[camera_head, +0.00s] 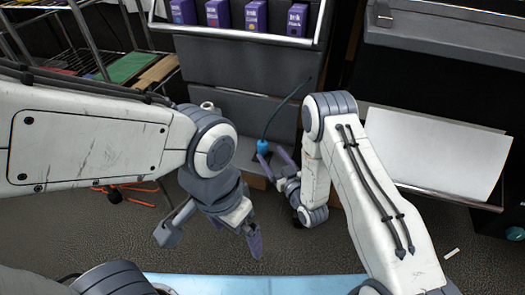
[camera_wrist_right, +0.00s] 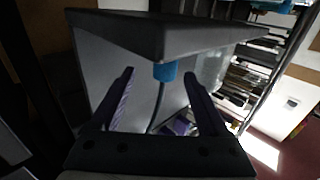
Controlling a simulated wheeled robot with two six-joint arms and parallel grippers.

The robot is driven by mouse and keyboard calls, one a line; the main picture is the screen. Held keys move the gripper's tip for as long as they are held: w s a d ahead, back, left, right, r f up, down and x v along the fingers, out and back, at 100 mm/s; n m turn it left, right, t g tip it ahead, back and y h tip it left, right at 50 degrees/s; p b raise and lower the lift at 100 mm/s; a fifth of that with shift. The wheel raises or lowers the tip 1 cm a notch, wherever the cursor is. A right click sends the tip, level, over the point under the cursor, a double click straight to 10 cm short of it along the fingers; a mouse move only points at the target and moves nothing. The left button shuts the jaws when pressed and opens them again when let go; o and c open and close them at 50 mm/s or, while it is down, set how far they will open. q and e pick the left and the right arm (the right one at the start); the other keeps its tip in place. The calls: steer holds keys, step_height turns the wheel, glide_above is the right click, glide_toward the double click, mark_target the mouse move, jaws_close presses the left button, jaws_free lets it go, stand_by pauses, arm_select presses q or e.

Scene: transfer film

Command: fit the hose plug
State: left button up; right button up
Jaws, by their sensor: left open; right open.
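The blue hose plug (camera_head: 263,146) is near the low grey ledge at the front of the machine, with a dark hose (camera_head: 283,108) running from it up to the machine's front. In the right wrist view the plug (camera_wrist_right: 165,71) meets the face of a grey slab (camera_wrist_right: 170,40), and the hose (camera_wrist_right: 158,105) leads away from it. Whether it is seated in a hole is hidden. My right gripper (camera_head: 272,156) is open, its purple fingers on either side of the plug with visible gaps in the wrist view. My left gripper (camera_head: 212,240) is open and empty, lower and left of the plug.
Purple ink boxes (camera_head: 240,14) stand in a white-edged tray above. A white sheet (camera_head: 435,150) lies on a shelf at right. A wire rack (camera_head: 75,60) stands at left, with orange-handled tools (camera_head: 135,190) on the carpet. A light blue surface (camera_head: 260,284) lies at the bottom.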

mark_target(265, 150)
steer(key=b+x, duration=0.1)
steer(key=x, duration=0.1)
steer(key=b+x, duration=0.1)
steer(key=x, duration=0.2)
steer(key=shift+s+a, duration=0.15)
steer(key=shift+a, duration=0.2)
steer(key=shift+w+a, duration=0.1)
steer(key=shift+w, duration=0.15)
jaws_close()
steer(key=shift+r, duration=0.1)
